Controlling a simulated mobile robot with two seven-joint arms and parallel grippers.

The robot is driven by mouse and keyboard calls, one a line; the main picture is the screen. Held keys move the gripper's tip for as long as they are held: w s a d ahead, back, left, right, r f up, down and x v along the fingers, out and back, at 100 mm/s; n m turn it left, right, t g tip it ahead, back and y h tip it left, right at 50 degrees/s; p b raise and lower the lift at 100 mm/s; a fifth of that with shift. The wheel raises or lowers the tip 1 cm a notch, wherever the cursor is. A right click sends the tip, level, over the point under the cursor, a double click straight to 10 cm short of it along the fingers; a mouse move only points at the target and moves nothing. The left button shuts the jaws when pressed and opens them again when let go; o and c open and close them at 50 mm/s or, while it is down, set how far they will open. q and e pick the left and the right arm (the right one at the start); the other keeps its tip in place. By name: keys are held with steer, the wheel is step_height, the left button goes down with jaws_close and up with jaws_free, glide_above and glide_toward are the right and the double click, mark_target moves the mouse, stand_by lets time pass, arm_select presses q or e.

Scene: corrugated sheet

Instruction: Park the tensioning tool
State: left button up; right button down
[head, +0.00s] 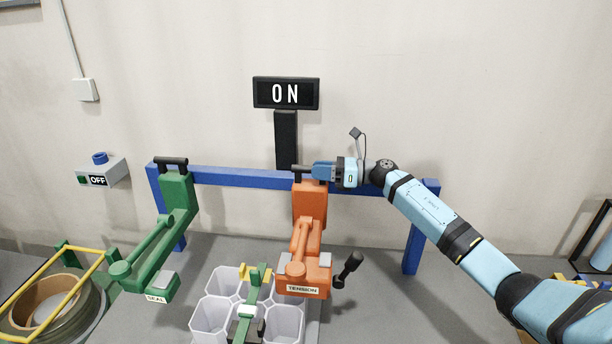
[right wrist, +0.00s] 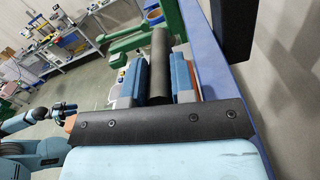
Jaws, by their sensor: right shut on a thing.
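The orange tensioning tool (head: 309,204), labelled TENSION, stands upright in front of the blue rail (head: 240,177), with a black bar handle at its top and a black lever (head: 348,268) at its lower right. My right gripper (head: 312,170) comes in from the right and is shut on that handle. In the right wrist view the black handle (right wrist: 160,62) lies between the two blue fingers. I cannot tell whether the tool's base touches what lies under it. My left gripper is not in the head view.
A green tool (head: 176,205) labelled SEAL stands to the left. White hexagonal tubes (head: 210,318) and a green-yellow piece (head: 255,295) sit close in front of the orange tool. An ON sign (head: 286,93) rises behind it. An OFF box (head: 102,172) is on the wall. The right bench is mostly clear.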

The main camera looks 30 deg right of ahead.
steer(key=b+v, duration=0.8)
steer(key=v, duration=0.7)
steer(key=c, duration=1.3)
jaws_free()
steer(key=o, duration=0.3)
steer(key=shift+s+d, duration=0.15)
steer(key=shift+o, duration=0.2)
steer(key=shift+d, duration=0.1)
